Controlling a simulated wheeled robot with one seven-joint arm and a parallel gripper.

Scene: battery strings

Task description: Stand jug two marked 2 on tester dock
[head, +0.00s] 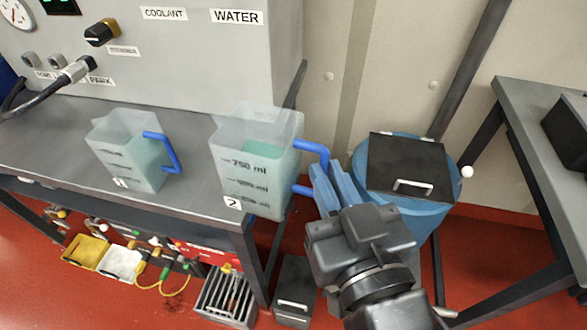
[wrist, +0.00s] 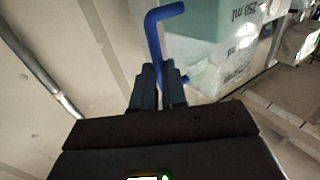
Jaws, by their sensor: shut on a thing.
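Jug two (head: 255,165) is a translucent jug with level marks, a "2" label and pale green liquid inside. It is upright at the right end of the grey bench, its lower part overlapping the front edge in the head view; I cannot tell whether its base touches the bench. Its blue handle (head: 312,147) points right. My gripper (head: 328,188) is shut on the handle. In the wrist view, the fingers (wrist: 158,85) close around the lower handle and the jug (wrist: 205,40) is beyond them. I cannot pick out the tester dock.
Jug one (head: 125,150), with a blue handle, stands left on the bench (head: 55,135). A grey machine (head: 190,60) with "COOLANT" and "WATER" labels stands behind. A blue bin (head: 385,215) with a black lid is right of my gripper. Another table (head: 535,125) is far right.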

